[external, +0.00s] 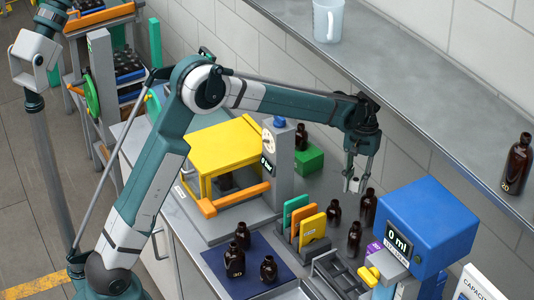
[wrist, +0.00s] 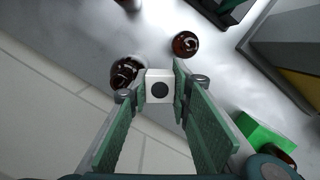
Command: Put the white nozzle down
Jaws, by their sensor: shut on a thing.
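The white nozzle (wrist: 160,86) is a small white block with a dark round opening, between the fingertips of my gripper (wrist: 161,90) in the wrist view. My gripper (external: 355,181) is shut on it, above the grey bench in the external view. The nozzle shows there only as a small pale piece (external: 354,186) at the fingertips. An amber bottle (wrist: 185,44) stands just beyond the nozzle in the wrist view, and more amber glass (wrist: 125,72) shows left of it. The exact height above the bench is hard to tell.
Amber bottles (external: 369,206) stand beneath and beside my gripper, near the blue dispenser (external: 428,222) and the upright coloured plates (external: 312,228). More bottles stand on the dark blue mat (external: 215,262). A yellow-framed press (external: 222,145) is left. The wall shelf (external: 440,140) runs behind.

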